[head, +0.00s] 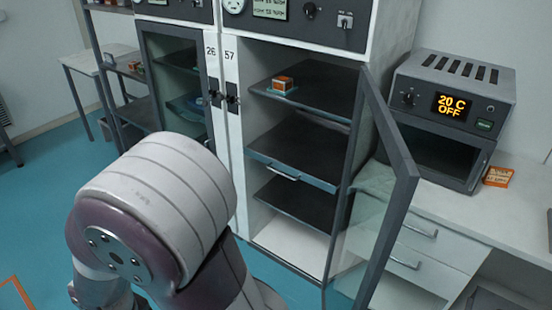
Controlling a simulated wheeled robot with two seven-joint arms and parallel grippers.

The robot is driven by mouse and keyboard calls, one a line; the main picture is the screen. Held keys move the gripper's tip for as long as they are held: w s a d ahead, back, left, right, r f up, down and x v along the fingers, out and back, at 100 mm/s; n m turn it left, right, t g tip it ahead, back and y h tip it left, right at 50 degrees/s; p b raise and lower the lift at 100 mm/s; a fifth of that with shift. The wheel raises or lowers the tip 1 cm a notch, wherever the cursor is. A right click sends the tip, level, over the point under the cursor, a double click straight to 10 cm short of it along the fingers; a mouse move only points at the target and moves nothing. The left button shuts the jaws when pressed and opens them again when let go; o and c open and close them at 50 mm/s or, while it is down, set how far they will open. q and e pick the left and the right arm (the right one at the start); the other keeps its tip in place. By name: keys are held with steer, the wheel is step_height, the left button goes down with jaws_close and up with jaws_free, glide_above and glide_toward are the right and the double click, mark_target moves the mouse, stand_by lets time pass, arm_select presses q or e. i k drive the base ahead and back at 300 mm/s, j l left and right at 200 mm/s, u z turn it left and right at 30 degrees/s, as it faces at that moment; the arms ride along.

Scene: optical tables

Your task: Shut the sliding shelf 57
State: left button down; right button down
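The cabinet marked 57 (231,62) stands open, its framed glass door (395,150) swung out to the right. Inside is the middle sliding shelf (305,155), dark with a grey-blue front edge and a small handle (284,174). Its front edge appears to stick out a little beyond the shelves above and below. The upper shelf (325,85) and lower shelf (300,204) are dark and flat. My arm covers the lower left of the head view, left of the cabinet opening. Neither of my grippers shows.
The open door projects forward.

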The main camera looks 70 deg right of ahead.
mark_target(310, 148)
steer(key=i+l+z, duration=0.2)
steer(key=z, duration=0.3)
steer(key=i+l+z, duration=0.15)
steer(key=z, duration=0.35)
steer(key=i+z, duration=0.35)
steer(key=z, duration=0.15)
steer(key=i+z, duration=0.2)
steer(key=z, duration=0.3)
steer(key=i+j+z, duration=0.25)
steer(key=z, duration=0.2)
steer(key=i+l+u, duration=0.5)
steer(key=i+u, duration=0.15)
steer(key=i, duration=0.05)
